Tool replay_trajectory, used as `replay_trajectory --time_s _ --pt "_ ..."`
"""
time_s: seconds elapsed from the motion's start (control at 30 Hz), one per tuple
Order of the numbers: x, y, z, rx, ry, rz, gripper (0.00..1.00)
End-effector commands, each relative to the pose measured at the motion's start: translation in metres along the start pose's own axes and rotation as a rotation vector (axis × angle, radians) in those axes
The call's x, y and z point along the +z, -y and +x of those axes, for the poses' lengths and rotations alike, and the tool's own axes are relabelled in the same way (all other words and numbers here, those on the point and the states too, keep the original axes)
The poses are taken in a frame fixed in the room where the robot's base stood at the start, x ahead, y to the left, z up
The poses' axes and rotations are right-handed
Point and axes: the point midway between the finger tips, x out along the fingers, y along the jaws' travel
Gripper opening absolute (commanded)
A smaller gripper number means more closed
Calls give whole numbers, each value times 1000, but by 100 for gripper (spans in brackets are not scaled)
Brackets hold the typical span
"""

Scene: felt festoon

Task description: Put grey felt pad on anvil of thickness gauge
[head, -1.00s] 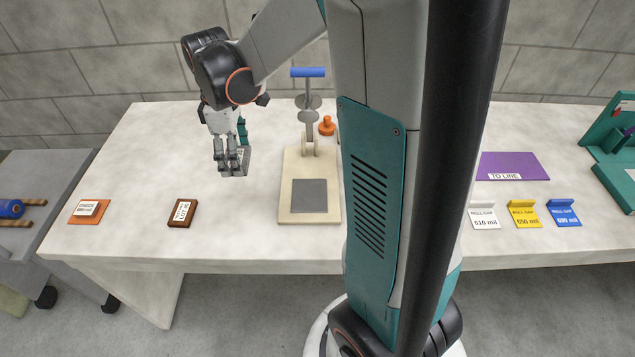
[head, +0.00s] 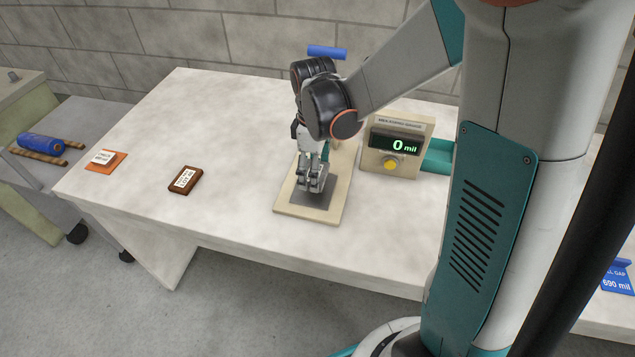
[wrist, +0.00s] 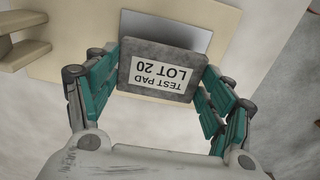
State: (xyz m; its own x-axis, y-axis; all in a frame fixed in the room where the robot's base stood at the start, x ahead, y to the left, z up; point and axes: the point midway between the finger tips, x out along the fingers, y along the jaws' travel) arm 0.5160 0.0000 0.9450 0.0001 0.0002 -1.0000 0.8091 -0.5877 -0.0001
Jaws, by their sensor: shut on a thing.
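My gripper (wrist: 160,80) is shut on the grey felt pad (wrist: 150,92), which carries a white label reading "TEST PAD LOT 20". In the wrist view the pad hides part of the grey square anvil plate (wrist: 190,32). The pad is mostly hidden by the fingers there. I cannot tell whether it touches the plate. The gauge's blue handle (head: 327,52) shows behind my wrist; its column is mostly hidden.
A gauge display (head: 395,147) reading "0 mil" with a yellow button stands right of the base. A brown labelled block (head: 185,180) and an orange tile with a white card (head: 106,160) lie at the left. The table between block and gauge is clear.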

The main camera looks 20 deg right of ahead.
Motion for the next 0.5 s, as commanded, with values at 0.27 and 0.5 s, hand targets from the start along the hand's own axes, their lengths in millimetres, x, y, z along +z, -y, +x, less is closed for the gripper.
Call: replay_trajectory --time_s 0.27,0.5 --pt "0 0 30 0 0 0 55" --pt "0 0 39 0 0 0 55"
